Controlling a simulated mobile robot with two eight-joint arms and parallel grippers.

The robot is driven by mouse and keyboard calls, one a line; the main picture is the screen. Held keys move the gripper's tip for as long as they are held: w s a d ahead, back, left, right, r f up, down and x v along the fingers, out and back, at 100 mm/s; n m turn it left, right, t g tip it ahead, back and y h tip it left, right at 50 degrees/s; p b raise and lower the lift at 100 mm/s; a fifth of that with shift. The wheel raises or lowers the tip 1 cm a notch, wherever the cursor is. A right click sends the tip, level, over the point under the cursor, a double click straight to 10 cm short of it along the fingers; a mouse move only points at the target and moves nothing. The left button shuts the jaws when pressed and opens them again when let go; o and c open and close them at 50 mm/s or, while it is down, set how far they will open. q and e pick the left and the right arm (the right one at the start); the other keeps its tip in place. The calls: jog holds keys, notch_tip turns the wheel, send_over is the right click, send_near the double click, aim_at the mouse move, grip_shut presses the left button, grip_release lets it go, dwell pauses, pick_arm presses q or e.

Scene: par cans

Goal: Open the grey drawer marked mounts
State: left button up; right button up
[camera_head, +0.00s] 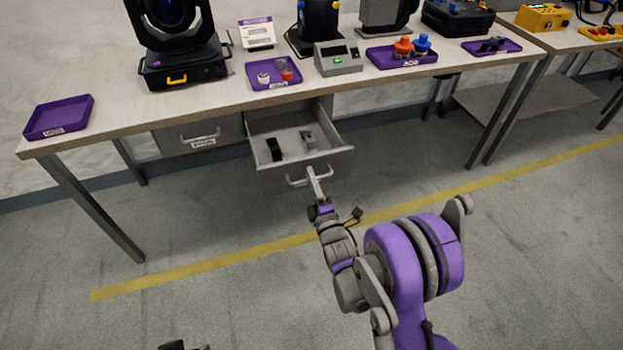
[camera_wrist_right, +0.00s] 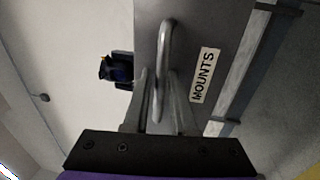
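The grey drawer marked MOUNTS (camera_head: 262,128) is pulled out from under the bench, with a dark piece and a grey piece lying inside. Its label (camera_wrist_right: 205,75) reads MOUNTS in the right wrist view. My right gripper (camera_head: 314,178) is at the bar handle (camera_head: 298,182) on the drawer front. In the right wrist view the handle (camera_wrist_right: 164,60) runs between the fingers of the right gripper (camera_wrist_right: 159,85), which look closed around it. Only a dark bit at the bottom edge, probably my left gripper (camera_head: 183,346), shows; its fingers cannot be made out.
A second, closed grey drawer (camera_head: 190,137) is left of the open one. The bench top (camera_head: 215,98) carries purple trays (camera_head: 60,117), a stage light (camera_head: 178,45) and a small grey device (camera_head: 338,58). The floor in front is clear, with a yellow line (camera_head: 220,260).

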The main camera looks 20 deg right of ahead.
jog(key=s+f+b, duration=0.2)
jog(key=s+b, duration=0.2)
jog(key=s, duration=0.6)
jog(key=shift+s+d, duration=0.2)
jog(key=shift+s, duration=0.1)
dwell(0.4)
